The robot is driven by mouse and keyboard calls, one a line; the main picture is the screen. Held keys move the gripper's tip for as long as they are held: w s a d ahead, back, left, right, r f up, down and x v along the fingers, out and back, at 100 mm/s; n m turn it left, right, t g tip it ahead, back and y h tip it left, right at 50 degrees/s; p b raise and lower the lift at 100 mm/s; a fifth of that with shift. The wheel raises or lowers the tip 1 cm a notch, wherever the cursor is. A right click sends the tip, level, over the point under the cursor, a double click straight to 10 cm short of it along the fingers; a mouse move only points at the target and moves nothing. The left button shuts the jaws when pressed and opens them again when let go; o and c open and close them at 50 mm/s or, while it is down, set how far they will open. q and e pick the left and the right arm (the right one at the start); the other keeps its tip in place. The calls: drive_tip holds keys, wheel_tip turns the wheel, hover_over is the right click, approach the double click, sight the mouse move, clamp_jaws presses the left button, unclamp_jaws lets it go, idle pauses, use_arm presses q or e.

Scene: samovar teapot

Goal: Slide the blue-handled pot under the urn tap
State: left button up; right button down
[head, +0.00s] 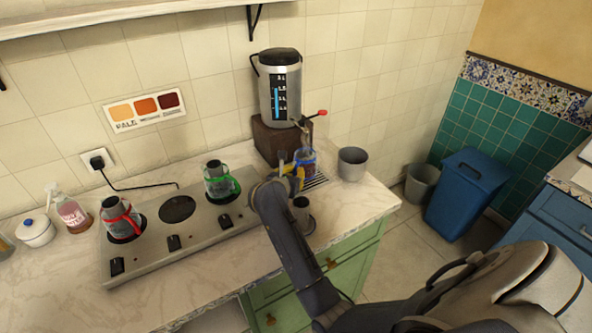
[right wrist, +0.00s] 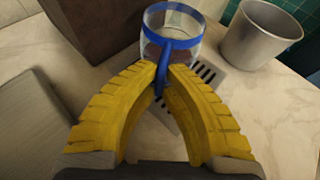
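The blue-handled pot (head: 306,157) is a clear glass pot with a blue rim band, standing at the drip grille (head: 316,181) in front of the urn's dark base. In the right wrist view the pot (right wrist: 187,30) shows its blue handle (right wrist: 163,68) between my yellow fingertips. My right gripper (right wrist: 162,75) is closed around that handle. In the head view my right gripper (head: 296,172) reaches the pot from the front left. The urn (head: 280,90) is steel with a black lid, and its tap (head: 303,122) with a red lever is just above the pot. My left gripper is not in view.
A grey metal cup (head: 352,163) stands close right of the pot. A small dark cup (head: 301,207) stands in front. The hob (head: 185,226) at left holds a green-banded pot (head: 219,181) and a red-handled pot (head: 119,217). The counter's right edge is near.

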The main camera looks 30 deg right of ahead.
drive_tip(key=shift+s+a, duration=0.2)
drive_tip(key=shift+s, duration=0.3)
drive_tip(key=shift+s+a, duration=0.2)
drive_tip(key=shift+s, duration=0.25)
drive_tip(key=c, duration=1.5)
unclamp_jaws()
drive_tip(key=shift+v, duration=3.35)
drive_tip(key=shift+s+a+r, duration=0.2)
drive_tip(key=shift+s+a, duration=0.05)
drive_tip(key=shift+a, duration=0.05)
drive_tip(key=shift+d, duration=0.1)
